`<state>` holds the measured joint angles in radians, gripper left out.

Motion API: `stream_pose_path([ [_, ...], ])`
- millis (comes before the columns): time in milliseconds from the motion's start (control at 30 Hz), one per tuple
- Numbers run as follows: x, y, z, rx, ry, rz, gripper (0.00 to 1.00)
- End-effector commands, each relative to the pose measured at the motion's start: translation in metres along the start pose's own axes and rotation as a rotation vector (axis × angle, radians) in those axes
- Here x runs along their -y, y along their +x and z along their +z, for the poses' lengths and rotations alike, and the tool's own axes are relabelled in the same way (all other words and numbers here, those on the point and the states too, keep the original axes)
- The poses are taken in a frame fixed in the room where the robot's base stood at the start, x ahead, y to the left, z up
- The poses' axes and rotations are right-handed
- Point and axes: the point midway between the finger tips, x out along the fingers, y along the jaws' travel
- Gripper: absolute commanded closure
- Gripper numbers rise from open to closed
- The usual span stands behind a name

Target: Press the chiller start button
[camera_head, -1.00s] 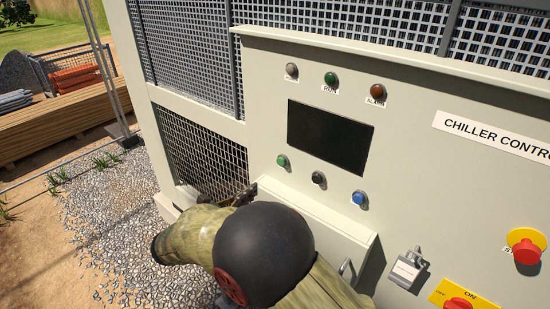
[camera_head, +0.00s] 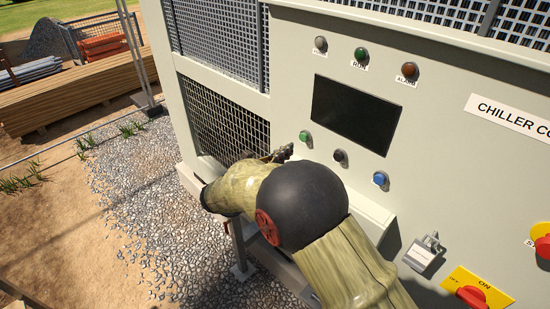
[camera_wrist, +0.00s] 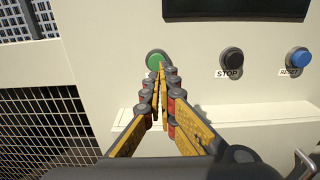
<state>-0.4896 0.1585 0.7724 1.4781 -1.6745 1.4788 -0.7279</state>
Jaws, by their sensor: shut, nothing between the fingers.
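The green button (camera_head: 305,137) is on the chiller's pale control panel, below the left side of the dark screen. It also shows in the wrist view (camera_wrist: 155,57), just beyond my fingertips, which overlap its lower right edge. Its label is hidden behind my fingers. My gripper (camera_head: 284,152) is shut and empty, pointing toward the panel just left of and below the green button. In the wrist view my gripper (camera_wrist: 161,70) has its yellow fingers together. I cannot tell whether the tips touch the button.
The black STOP button (camera_wrist: 231,60) and blue RESET button (camera_wrist: 299,60) sit right of the green one. A ledge (camera_wrist: 250,112) juts out below them. A padlock (camera_head: 423,251) and red-and-yellow switch (camera_head: 472,296) are lower right. Mesh (camera_head: 225,125) is left.

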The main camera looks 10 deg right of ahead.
Motion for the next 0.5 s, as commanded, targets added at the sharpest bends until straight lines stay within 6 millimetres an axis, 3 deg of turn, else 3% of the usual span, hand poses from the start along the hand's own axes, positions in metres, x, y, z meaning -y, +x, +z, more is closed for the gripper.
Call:
stream_pose_path([
  [200,0.001,0.037,0.0,-0.001,0.0,-0.002,1.0],
  [500,0.0,0.056,-0.001,-0.001,0.0,0.0,1.0],
])
